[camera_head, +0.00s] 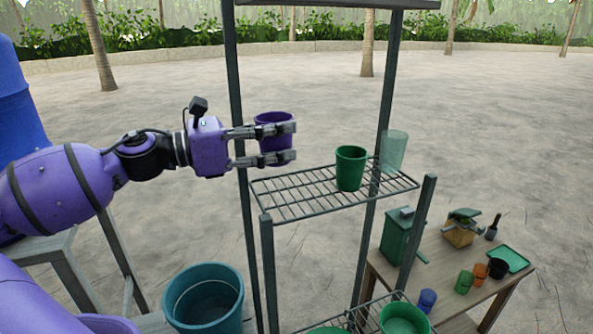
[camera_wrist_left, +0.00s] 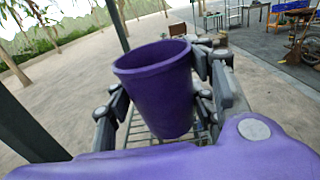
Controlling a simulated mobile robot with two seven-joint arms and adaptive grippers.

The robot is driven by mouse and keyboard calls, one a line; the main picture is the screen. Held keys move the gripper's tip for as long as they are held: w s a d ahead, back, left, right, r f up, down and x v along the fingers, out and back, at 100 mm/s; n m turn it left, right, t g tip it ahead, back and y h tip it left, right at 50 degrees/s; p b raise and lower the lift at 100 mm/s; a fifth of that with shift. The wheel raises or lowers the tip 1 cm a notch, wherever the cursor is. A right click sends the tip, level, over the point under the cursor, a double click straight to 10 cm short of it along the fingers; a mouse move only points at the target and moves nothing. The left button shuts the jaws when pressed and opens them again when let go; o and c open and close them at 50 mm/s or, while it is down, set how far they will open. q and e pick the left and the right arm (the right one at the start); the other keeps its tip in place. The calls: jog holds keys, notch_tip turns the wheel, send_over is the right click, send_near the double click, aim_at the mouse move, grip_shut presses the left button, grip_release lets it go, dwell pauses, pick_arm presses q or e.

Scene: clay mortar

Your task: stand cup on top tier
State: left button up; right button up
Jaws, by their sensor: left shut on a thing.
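My left gripper (camera_head: 290,143) comes in from the left and is shut on a purple cup (camera_head: 272,133). The cup is upright, held above the left part of a wire shelf tier (camera_head: 300,198). In the left wrist view the purple cup (camera_wrist_left: 158,92) sits between the fingers, its open rim upward, with the wire tier below it. A green cup (camera_head: 350,168) stands upright on that tier, right of the held cup. A pale see-through green cup shape (camera_head: 394,151) shows at the tier's right end. My right gripper is not in view.
Dark rack posts (camera_head: 239,100) rise around the tier. A lower tier (camera_head: 365,312) holds green containers. A teal bucket (camera_head: 204,300) stands at lower left. A wooden table (camera_head: 465,296) at right holds small cups, boxes and a green tray (camera_head: 509,259).

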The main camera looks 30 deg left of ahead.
pick_arm(q)
jog(key=w+f, duration=0.1)
jog(key=f, duration=0.1)
jog(key=w+f+b, duration=0.1)
jog(key=w+f, duration=0.2)
jog(key=shift+w+d+f, duration=0.15)
jog(key=shift+d+f, duration=0.25)
jog(key=shift+w+d+f, duration=0.1)
jog(key=shift+w+f, duration=0.4)
jog(key=shift+w, duration=0.05)
jog(key=shift+f, duration=1.6)
jog(key=o, duration=1.3)
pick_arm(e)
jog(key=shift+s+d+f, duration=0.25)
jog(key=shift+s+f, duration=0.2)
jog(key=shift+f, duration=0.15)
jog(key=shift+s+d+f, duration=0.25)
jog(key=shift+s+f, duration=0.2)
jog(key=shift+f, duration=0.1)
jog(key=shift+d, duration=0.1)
